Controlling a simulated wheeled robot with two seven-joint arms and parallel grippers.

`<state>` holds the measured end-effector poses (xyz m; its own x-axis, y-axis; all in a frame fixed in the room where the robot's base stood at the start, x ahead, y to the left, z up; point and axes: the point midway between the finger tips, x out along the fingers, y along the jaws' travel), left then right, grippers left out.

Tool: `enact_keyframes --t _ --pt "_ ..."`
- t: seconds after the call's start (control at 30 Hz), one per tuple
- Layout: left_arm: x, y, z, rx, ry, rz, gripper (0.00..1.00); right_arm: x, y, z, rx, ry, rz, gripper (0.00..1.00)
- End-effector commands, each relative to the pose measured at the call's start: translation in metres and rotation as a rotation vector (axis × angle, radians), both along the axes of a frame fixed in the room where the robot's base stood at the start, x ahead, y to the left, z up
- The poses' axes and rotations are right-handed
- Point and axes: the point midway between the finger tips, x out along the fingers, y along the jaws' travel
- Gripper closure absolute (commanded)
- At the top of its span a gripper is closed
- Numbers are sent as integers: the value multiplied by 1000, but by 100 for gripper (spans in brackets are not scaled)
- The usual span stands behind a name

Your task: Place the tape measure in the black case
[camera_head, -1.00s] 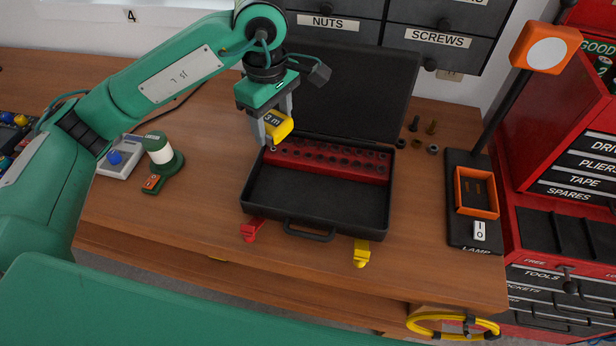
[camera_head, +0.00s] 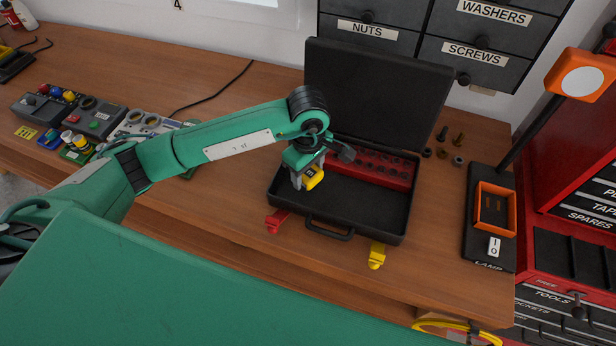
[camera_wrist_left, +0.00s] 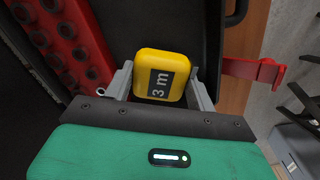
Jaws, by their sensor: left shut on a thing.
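The yellow tape measure (camera_head: 314,179), marked "3 m", is held between the fingers of my left gripper (camera_head: 304,181). In the left wrist view the tape measure (camera_wrist_left: 161,76) sits between both grey fingers (camera_wrist_left: 158,88). The black case (camera_head: 364,220) lies open on the bench, its lid (camera_head: 375,95) standing up at the back. A red strip with round holes (camera_head: 385,172) runs along the case's rear. The gripper holds the tape measure over the left part of the case; whether it touches the floor there is unclear. My right gripper is not in view.
A red clamp (camera_head: 277,221) and a yellow clamp (camera_head: 377,256) are at the bench's front edge. The lamp base (camera_head: 479,245) with an orange tray (camera_head: 495,209) stands right of the case. Several devices (camera_head: 95,120) stand at the left.

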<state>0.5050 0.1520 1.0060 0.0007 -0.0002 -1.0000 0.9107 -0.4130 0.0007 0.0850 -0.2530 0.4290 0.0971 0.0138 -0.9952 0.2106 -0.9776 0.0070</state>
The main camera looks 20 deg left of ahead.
Motion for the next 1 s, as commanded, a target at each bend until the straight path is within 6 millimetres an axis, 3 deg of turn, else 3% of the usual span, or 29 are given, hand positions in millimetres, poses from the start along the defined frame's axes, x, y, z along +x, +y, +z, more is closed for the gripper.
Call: enact_keyframes --t 0.3,0.7,0.73,0.8,0.83,1.0 --pt "-1 0 -38 1 2 -1 71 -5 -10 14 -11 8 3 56" --pt "0 0 -46 0 -1 -1 71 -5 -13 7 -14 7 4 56" --pt "0 0 -45 1 0 -1 40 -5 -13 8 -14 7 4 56" --pt "0 0 -44 1 0 -1 26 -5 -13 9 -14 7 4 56" --pt "0 0 -44 1 0 -1 22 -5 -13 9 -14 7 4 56" --pt "0 0 -44 0 0 -1 22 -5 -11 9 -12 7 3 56"
